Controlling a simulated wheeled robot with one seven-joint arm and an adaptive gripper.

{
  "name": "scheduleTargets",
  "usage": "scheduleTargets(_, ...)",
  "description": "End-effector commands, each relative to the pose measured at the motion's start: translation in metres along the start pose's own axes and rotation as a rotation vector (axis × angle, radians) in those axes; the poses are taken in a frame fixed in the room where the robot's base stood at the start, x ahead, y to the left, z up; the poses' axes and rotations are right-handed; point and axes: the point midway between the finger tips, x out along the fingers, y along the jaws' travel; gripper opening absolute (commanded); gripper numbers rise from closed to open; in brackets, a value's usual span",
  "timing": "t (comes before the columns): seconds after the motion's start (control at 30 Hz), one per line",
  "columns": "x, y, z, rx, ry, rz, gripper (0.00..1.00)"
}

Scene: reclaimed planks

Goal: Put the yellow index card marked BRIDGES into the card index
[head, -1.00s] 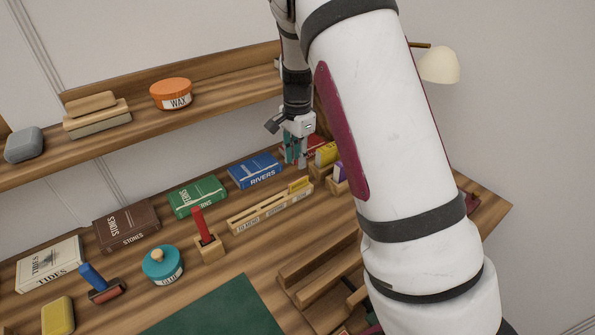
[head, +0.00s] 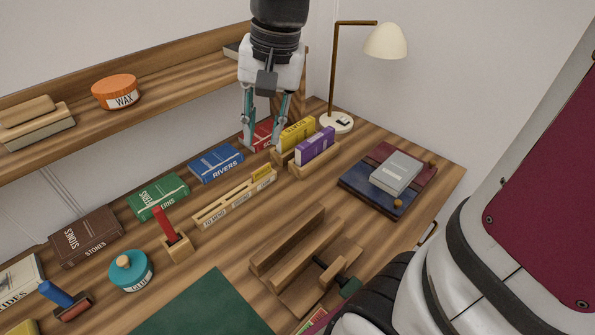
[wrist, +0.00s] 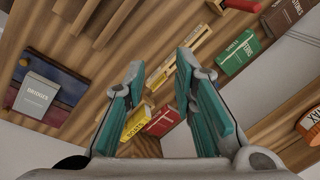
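The card index (head: 222,208) is a long, narrow, pale wooden holder with labels on its front, lying on the desk. A small yellow card (head: 264,174) stands at its right end; its marking is too small to read. The holder also shows in the wrist view (wrist: 192,48). My gripper (head: 262,141) is open with teal fingers spread and pointing down, in front of a red book (head: 263,134) at the back of the desk.
Yellow (head: 297,133) and purple (head: 316,147) books stand in wooden holders right of my gripper. A lamp (head: 386,42) stands behind. A wooden stand (head: 290,245) lies in front. The shelf (head: 160,98) overhangs at left.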

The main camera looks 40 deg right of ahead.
Motion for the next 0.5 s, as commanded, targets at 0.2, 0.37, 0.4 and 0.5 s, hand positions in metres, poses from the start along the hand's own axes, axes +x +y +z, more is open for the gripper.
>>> scheduleTargets(0.2, -0.024, 0.033, 0.073, -0.301, 0.071, -0.002, 0.25)
scheduleTargets(0.37, -0.026, 0.058, 0.113, -0.488, 0.124, 0.031, 0.25)
scheduleTargets(0.4, -0.025, 0.063, 0.121, -0.523, 0.135, 0.040, 0.25)
scheduleTargets(0.5, -0.022, 0.073, 0.133, -0.589, 0.155, 0.060, 0.25)
